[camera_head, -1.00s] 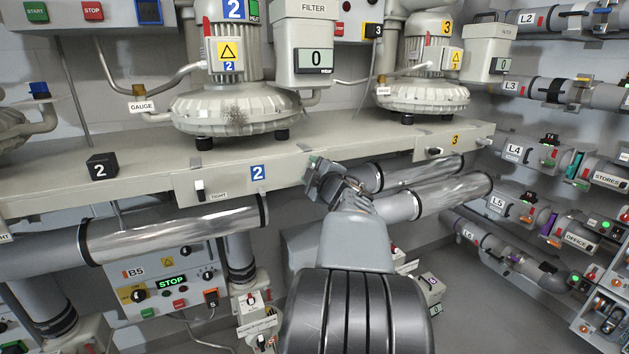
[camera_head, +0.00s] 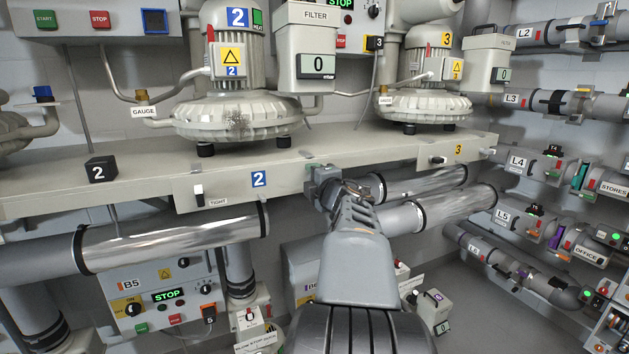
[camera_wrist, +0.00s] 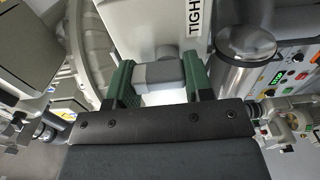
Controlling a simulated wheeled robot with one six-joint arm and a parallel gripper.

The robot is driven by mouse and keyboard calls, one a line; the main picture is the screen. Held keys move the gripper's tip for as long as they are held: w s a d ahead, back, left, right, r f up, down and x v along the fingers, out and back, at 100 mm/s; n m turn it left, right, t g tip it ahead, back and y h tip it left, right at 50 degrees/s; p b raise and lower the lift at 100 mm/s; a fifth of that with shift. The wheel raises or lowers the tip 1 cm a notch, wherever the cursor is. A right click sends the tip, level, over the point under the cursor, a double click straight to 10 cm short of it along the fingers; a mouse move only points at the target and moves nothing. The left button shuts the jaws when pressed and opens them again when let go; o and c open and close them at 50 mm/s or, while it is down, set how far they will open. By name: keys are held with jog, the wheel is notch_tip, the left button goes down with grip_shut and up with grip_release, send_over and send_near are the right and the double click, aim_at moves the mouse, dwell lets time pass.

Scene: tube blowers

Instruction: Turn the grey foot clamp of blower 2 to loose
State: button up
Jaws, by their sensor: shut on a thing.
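The grey foot clamp (camera_wrist: 160,73) shows in the wrist view as a grey block between the two green jaws. My gripper (camera_wrist: 158,84) is shut on it, one jaw on each side. A label reading TIGHT (camera_wrist: 195,18) is cut off at the top of that view, beside the clamp. In the head view my gripper (camera_head: 314,176) is at the front edge of the shelf, right of the blue 2 plate, and hides the clamp. Blower 2 (camera_head: 232,110) stands on the shelf above and to the left.
A black-and-white lever (camera_head: 198,193) with its own TIGHT label is on the shelf front, farther left. Shiny pipes (camera_head: 172,238) run below the shelf. Blower 3 (camera_head: 424,98) stands to the right. The B5 control box (camera_head: 165,292) is below at the left.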

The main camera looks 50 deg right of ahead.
jog(key=o, duration=0.9)
jog(key=v, duration=1.4)
jog(key=shift+w+p, duration=0.1)
jog(key=shift+p, duration=0.3)
